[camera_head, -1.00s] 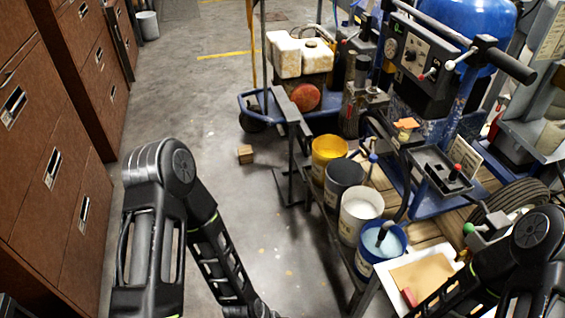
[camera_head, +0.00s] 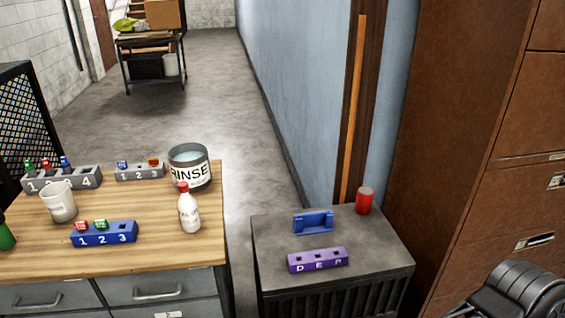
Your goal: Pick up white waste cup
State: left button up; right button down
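A white cup (camera_head: 59,201), likely the waste cup, stands upright on the wooden-topped bench (camera_head: 150,262) at the left. It is behind a blue numbered block and in front of a grey numbered rack. Nothing touches it that I can see. Part of my own arm (camera_head: 512,297) shows at the lower right corner. Neither gripper's fingers are in the picture.
The bench also holds a RINSE pot (camera_head: 189,170), a white bottle with a red cap (camera_head: 189,212), a blue block (camera_head: 104,234) and grey racks (camera_head: 62,179). A low grey cabinet (camera_head: 380,255) bears a purple block (camera_head: 317,260) and red cylinder (camera_head: 364,201). Brown drawers stand right.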

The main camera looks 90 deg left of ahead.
aim_at(58, 197)
jog(key=u, duration=4.3)
jog(key=i+j, duration=0.15)
jog(key=j, duration=0.25)
jog(key=i+j, duration=0.2)
jog(key=j, duration=0.15)
jog(key=i+j, duration=0.15)
jog(key=j, duration=0.25)
jog(key=i+j, duration=0.15)
jog(key=j, duration=0.25)
